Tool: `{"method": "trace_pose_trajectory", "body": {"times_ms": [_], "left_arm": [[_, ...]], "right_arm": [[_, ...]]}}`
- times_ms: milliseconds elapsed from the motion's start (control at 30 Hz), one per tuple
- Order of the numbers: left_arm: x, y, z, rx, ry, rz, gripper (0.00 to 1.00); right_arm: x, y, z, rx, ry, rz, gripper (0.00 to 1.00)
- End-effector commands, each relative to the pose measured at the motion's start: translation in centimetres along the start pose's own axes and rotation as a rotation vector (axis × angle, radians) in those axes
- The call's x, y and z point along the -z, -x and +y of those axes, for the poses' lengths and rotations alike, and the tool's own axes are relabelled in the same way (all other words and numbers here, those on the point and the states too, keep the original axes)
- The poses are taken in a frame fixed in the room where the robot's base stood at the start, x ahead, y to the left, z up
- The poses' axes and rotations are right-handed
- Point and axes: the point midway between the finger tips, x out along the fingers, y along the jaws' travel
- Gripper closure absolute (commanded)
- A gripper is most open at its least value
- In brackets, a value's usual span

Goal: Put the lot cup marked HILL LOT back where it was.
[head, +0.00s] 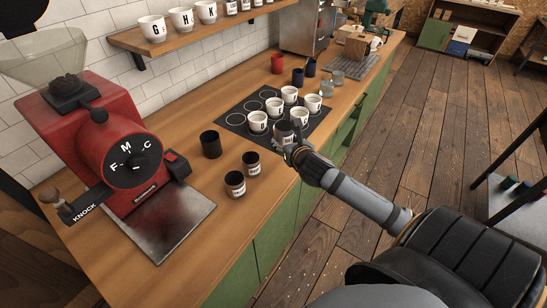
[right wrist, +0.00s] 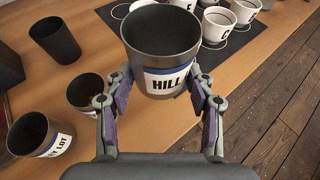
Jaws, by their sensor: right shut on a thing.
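The dark lot cup (right wrist: 160,50) with a white label reading HILL is upright between the fingers of my right gripper (right wrist: 161,78), which is shut on it. The rest of the label is hidden. In the head view the held cup (head: 284,130) and right gripper (head: 292,150) are at the near edge of the dark mat; the cup's height above the counter is hard to tell. Two similar labelled lot cups (head: 235,184) (head: 251,162) stand on the counter to the left. In the right wrist view one lot cup (right wrist: 42,143) shows "Y LOT". My left gripper is not in view.
The dark mat (head: 236,119) holds several white lettered cups (head: 257,121) and has empty rings at its left and back. A plain black cup (head: 210,144) stands left of the mat. A red grinder (head: 110,140) is farther left. Counter between the lot cups and mat is bare.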

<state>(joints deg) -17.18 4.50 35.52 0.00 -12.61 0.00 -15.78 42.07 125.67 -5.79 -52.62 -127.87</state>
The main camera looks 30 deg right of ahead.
Motion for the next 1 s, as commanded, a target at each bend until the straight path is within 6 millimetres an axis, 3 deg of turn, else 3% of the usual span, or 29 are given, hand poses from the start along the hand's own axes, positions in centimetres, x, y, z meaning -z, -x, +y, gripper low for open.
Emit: {"method": "trace_pose_trajectory", "body": {"times_ms": [100, 333, 633, 800, 1000], "left_arm": [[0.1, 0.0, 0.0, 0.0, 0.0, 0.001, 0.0], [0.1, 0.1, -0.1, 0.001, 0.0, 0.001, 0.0], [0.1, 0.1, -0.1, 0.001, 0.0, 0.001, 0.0], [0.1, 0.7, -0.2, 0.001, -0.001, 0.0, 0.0], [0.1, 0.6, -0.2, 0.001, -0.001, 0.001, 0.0]], "right_arm": [[-0.1, -2.6, 0.9, -0.002, -0.014, -0.001, 0.8], [2.5, -7.5, 1.7, 0.001, -0.001, 0.001, 0.8], [3.5, -9.3, 2.1, 0.0, 0.001, 0.001, 0.8], [5.8, -10.2, 2.0, 0.0, 0.003, 0.001, 0.8], [6.2, -10.3, 1.9, 0.0, 0.005, -0.001, 0.8]]}}
